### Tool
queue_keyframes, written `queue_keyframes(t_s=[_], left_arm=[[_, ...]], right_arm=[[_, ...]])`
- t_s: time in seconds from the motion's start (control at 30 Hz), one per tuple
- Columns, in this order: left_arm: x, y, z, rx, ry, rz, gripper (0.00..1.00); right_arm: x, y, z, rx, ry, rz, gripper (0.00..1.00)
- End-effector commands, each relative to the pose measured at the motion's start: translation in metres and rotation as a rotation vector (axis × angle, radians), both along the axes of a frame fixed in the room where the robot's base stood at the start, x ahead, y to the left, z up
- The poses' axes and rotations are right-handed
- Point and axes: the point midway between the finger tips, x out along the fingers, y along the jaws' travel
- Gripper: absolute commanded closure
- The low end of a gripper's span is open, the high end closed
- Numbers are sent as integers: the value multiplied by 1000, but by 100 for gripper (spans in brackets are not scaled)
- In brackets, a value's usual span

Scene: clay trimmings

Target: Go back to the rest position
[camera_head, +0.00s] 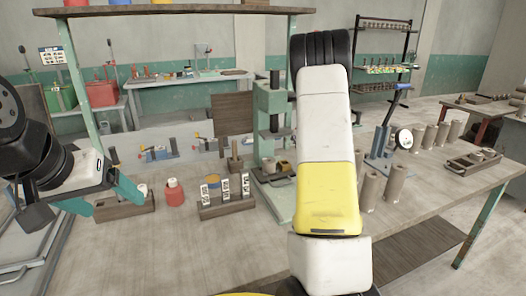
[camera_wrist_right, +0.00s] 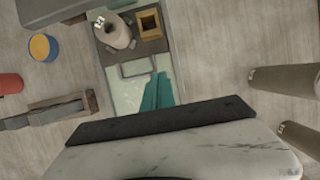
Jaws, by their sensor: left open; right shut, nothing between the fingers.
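My left gripper (camera_head: 101,197) hangs at the left of the head view. Its two teal fingers are spread apart with nothing held between them, near the wooden block at the table's left. My right arm (camera_head: 328,150) runs up the middle of the head view and hides what lies behind it; its gripper does not show there. In the right wrist view the teal fingers of my right gripper (camera_wrist_right: 156,92) are together and empty, above the pale green base plate (camera_wrist_right: 128,92) of the press.
The green press (camera_head: 270,125) stands beside my right arm. A red bottle (camera_head: 174,193) and a wooden holder (camera_head: 228,207) with labelled pieces stand left of it. Brown cylinders (camera_head: 395,183) and a dial gauge stand right. The table's front left is clear.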

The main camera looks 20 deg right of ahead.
Motion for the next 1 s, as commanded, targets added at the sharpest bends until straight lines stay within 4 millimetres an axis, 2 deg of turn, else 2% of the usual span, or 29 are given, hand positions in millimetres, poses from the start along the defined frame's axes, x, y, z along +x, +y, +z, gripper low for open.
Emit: queue_keyframes(t_s=[0.17,0.27,0.37,0.5,0.57,0.7,0.83,1.0], left_arm=[[0,0,0,0,0,0,21],[0,0,0,0,0,0,21],[0,0,0,0,0,0,21],[0,0,0,0,0,0,21],[0,0,0,0,0,0,21],[0,0,0,0,0,0,21],[0,0,0,0,0,0,21],[0,0,0,0,0,0,21]], right_arm=[[-4,7,11,-9,-9,50,100],[-16,26,37,-38,-36,195,100],[-40,59,73,-99,-82,444,100],[-86,111,123,-230,-164,862,100],[-109,132,140,-299,-203,1044,100],[-167,177,173,-490,-289,1468,100],[-226,213,190,-708,-356,1856,100],[-297,243,193,-1023,-393,2322,100]])
